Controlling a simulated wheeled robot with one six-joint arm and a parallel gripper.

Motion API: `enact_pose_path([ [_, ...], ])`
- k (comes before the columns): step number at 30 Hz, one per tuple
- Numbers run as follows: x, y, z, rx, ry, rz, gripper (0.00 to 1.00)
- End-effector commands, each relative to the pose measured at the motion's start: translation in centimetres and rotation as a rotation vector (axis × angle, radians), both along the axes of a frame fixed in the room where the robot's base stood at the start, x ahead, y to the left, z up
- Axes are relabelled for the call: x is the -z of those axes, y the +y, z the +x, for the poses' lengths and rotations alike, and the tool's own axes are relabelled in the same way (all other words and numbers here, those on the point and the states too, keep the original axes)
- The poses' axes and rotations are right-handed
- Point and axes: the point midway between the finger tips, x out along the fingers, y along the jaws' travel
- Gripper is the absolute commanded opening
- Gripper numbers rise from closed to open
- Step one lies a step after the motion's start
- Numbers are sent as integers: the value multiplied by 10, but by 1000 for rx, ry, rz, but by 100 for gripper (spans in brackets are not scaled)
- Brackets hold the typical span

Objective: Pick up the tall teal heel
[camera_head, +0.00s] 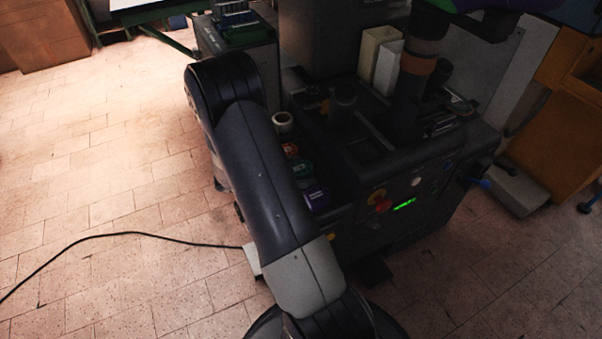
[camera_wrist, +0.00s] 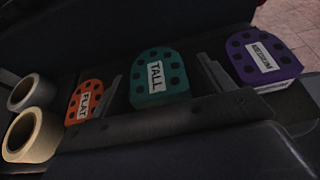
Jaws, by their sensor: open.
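The tall teal heel (camera_wrist: 160,78) lies in the middle of a dark rack in the wrist view, its white label reading TALL and its face dotted with dark holes. An orange heel (camera_wrist: 84,101) marked FLAT lies to its left. A purple heel (camera_wrist: 263,57) with a white label lies to its right. In the head view the teal heel (camera_head: 302,168) is small and dark, partly beside my arm, with the purple heel (camera_head: 316,196) nearer.
Dark dividers stand between the heels, behind a front rail (camera_wrist: 165,122). Two tape rolls (camera_wrist: 33,136) stand at the rack's left end. The press column (camera_head: 411,95) and two pale upright boxes (camera_head: 386,65) rise behind. A black cable (camera_head: 120,233) crosses the floor.

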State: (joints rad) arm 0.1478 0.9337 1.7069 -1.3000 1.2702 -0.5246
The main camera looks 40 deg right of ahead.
Motion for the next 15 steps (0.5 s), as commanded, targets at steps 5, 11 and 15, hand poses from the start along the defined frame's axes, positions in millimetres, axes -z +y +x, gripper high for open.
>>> enact_pose_path([
  [5,2,-5,-1,0,1,0,76],
  [11,2,-5,-1,-1,0,0,71],
  [15,2,-5,-1,-1,0,0,59],
])
